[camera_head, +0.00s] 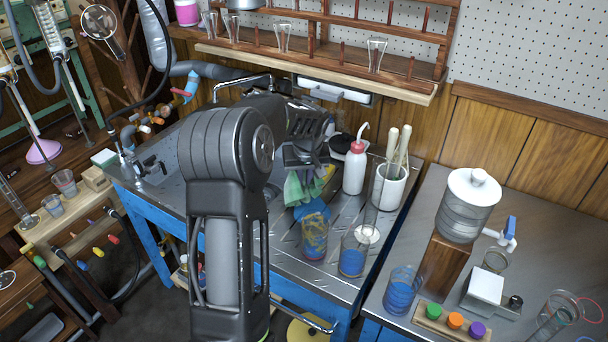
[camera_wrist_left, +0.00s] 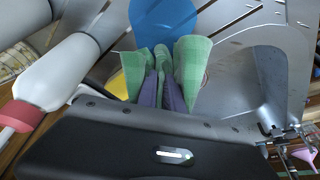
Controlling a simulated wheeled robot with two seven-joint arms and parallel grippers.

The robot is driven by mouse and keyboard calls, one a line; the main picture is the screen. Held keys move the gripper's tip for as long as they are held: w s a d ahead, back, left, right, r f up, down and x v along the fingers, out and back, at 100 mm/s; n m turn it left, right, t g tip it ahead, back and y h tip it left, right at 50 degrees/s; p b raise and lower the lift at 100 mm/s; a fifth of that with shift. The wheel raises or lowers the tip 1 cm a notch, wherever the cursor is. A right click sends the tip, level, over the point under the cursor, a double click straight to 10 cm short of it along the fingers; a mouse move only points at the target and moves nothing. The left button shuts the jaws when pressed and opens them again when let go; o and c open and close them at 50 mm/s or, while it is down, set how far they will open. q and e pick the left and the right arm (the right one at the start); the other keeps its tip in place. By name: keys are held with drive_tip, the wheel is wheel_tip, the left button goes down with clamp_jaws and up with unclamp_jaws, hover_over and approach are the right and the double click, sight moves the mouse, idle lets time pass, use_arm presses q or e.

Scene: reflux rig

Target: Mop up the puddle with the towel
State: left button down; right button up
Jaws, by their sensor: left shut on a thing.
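The green towel (camera_head: 297,190) hangs from my left gripper (camera_head: 305,160) over the metal worktop, and it also shows in the left wrist view (camera_wrist_left: 192,65). My left gripper is shut on it; the fingers (camera_wrist_left: 163,90) pinch its middle and folds stick out on both sides. The blue puddle (camera_head: 314,211) lies flat on the worktop just in front of the towel; in the left wrist view it is a rounded blue patch (camera_wrist_left: 165,25) beyond the towel. I cannot tell whether towel and puddle touch. My right gripper is not in view.
A white wash bottle with a red collar (camera_head: 355,168) and a white pot with pestles (camera_head: 388,187) stand right of the gripper. Glass beakers with blue contents (camera_head: 352,262) stand near the front edge. The sink (camera_wrist_left: 270,75) lies right in the wrist view.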

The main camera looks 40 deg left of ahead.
sight(303, 197)
use_arm(q)
wheel_tip(303, 197, down, 4)
drive_tip(key=shift+r+b, duration=0.25)
drive_tip(key=shift+b, duration=0.75)
drive_tip(key=c, duration=0.6)
unclamp_jaws()
drive_tip(key=shift+f+b, duration=0.8)
drive_tip(key=shift+f, duration=0.25)
drive_tip(key=shift+c, duration=0.6)
clamp_jaws()
